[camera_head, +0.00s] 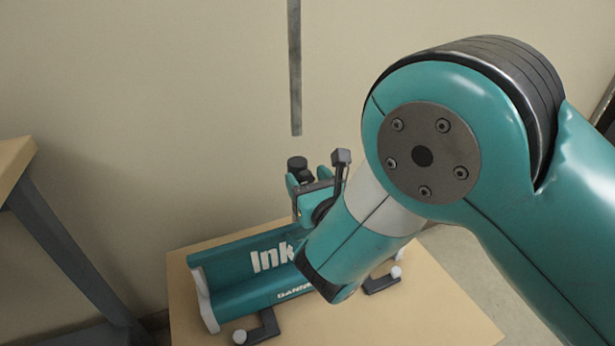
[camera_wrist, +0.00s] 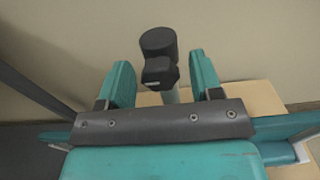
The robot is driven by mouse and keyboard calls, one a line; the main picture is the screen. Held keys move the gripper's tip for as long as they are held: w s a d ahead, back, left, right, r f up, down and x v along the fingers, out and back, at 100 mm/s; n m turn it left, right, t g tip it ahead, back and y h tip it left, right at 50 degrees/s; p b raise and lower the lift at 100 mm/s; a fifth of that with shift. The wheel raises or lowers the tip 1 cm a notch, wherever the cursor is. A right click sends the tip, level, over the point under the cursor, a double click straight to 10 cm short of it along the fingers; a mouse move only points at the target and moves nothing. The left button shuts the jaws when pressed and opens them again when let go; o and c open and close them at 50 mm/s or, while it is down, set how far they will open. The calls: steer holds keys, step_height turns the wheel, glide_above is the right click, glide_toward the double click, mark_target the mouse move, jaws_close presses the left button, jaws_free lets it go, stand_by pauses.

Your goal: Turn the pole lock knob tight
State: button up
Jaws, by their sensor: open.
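The pole lock knob (camera_wrist: 160,72) is a black piece with a round cap, on top of a light pole in the wrist view. It stands between the two teal fingers of my gripper (camera_wrist: 161,80), with a gap visible on both sides. My gripper is open and looks empty. In the head view the black knob (camera_head: 297,164) shows just beyond my gripper (camera_head: 305,184), above the teal banner stand base (camera_head: 225,277). My arm hides the right part of the base. I cannot tell from the wrist view how far the knob is from the fingers in depth.
The base rests on a light wooden table (camera_head: 440,312). A grey metal strip (camera_head: 295,70) hangs against the beige wall (camera_head: 150,110) behind. Another wooden tabletop (camera_head: 14,160) with a dark leg is at the left. Black feet with white ball ends (camera_head: 262,328) stick out in front.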

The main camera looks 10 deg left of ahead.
steer(key=c, duration=0.9)
steer(key=shift+m, duration=0.4)
steer(key=m+b, duration=0.1)
steer(key=m, duration=0.3)
steer(key=m+b, duration=0.1)
steer(key=m, duration=0.3)
steer(key=shift+d+f+m, duration=0.1)
steer(key=shift+f+m, duration=0.05)
steer(key=shift+m, duration=0.15)
steer(key=m+b, duration=0.2)
steer(key=m, duration=0.2)
steer(key=shift+w+f+b, duration=0.1)
steer(key=shift+b, duration=0.2)
steer(key=shift+m+b, duration=1)
steer(key=shift+m, duration=1.2)
steer(key=o, duration=0.9)
